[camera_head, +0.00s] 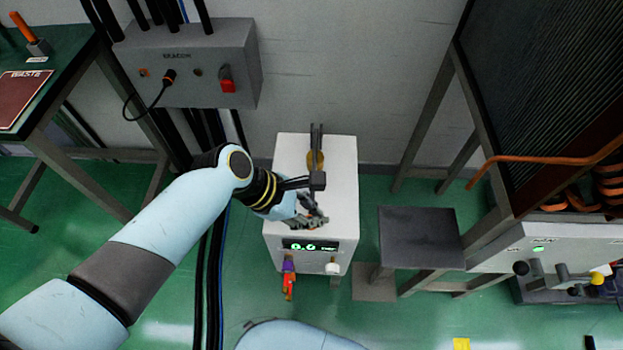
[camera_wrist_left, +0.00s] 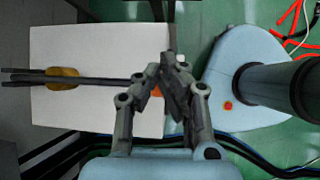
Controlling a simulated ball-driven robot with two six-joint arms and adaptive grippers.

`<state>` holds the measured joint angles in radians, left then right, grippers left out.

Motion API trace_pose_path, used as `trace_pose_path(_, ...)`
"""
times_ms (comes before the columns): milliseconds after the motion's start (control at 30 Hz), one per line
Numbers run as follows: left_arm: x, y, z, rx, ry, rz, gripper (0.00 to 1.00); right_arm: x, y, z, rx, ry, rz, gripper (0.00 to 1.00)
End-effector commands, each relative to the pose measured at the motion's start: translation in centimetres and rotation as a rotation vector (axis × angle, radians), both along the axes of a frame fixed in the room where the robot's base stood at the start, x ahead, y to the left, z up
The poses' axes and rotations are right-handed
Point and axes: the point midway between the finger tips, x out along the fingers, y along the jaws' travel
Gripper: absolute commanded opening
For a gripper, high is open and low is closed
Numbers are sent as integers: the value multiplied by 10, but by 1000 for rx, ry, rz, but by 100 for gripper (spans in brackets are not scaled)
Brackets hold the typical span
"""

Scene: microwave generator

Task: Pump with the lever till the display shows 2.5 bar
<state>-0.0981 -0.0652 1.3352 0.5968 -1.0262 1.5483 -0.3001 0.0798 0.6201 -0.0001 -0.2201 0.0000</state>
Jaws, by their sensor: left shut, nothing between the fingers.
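The white pump box (camera_head: 345,190) stands on the floor in the middle of the head view. Its front display (camera_head: 310,246) shows green digits that look like 0.0. The dark lever (camera_head: 317,140) runs over a brass-coloured pivot (camera_head: 315,160) on top of the box. In the left wrist view the lever's dark bars (camera_wrist_left: 100,80) run from the left edge toward the fingers, and an orange patch (camera_wrist_left: 156,92) shows beside the fingertips. My left gripper (camera_head: 318,222) is shut and empty above the front part of the box; its fingertips (camera_wrist_left: 168,65) are together. My right gripper is out of view.
A grey wall box (camera_head: 195,60) with a red switch and cables is at the upper left. A dark stool-like stand (camera_head: 420,237) is right of the pump. A bench (camera_head: 45,115) is at the left. Red and purple fittings (camera_head: 289,278) and a white knob (camera_head: 332,268) are on the pump's front.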

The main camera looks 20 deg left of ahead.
Motion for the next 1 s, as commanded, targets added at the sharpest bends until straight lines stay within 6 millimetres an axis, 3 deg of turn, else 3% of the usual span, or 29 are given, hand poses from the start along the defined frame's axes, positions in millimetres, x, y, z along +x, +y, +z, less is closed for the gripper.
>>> trace_pose_path(567,-1,0,-1,1,1,0,0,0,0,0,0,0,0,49)
trace_pose_path(1000,9,3,23,1,-1,0,0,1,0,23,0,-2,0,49)
